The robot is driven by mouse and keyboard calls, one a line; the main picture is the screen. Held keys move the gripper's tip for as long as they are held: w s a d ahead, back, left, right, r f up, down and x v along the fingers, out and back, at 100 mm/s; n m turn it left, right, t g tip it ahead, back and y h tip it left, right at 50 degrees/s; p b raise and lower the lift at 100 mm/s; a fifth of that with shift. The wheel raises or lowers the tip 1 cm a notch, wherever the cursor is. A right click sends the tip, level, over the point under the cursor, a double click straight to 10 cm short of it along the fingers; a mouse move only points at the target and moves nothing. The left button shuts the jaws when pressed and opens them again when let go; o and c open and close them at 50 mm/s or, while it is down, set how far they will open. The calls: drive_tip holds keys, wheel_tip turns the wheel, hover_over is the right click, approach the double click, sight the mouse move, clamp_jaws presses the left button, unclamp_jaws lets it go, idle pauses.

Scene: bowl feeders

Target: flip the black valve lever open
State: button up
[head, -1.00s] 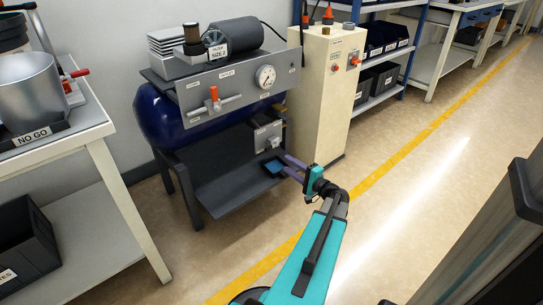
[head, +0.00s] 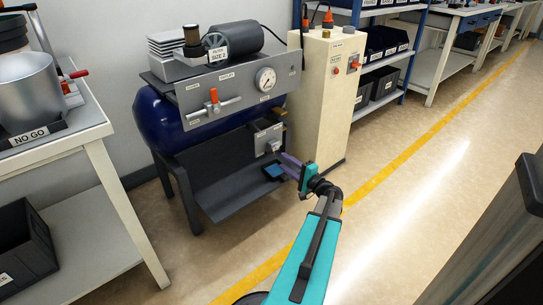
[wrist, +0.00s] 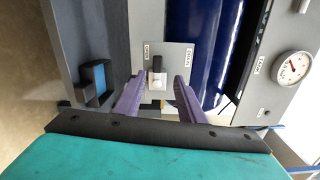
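The black valve lever (wrist: 157,64) shows in the wrist view as a short dark piece above a pale square hub (wrist: 156,80) on a grey plate (wrist: 176,56). In the head view this grey valve box (head: 262,139) sits low under the blue tank, and the lever itself is too small to make out. My gripper (wrist: 159,82) is open and empty, its two purple fingers to either side of the hub. Whether they reach its depth I cannot tell. In the head view my gripper (head: 283,163) is just right of and below the valve box.
The upper panel carries an orange-handled valve (head: 213,97) and a gauge (head: 265,79). A cream cabinet (head: 328,100) stands to the right.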

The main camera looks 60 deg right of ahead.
sight(270, 152)
drive_tip(key=b+x, duration=0.2)
drive_tip(key=x, duration=0.7)
drive_tip(key=shift+w+d+b, duration=0.1)
drive_tip(key=shift+w+b, duration=0.15)
drive_tip(key=shift+b, duration=0.1)
drive_tip(key=shift+f, duration=0.1)
clamp_jaws()
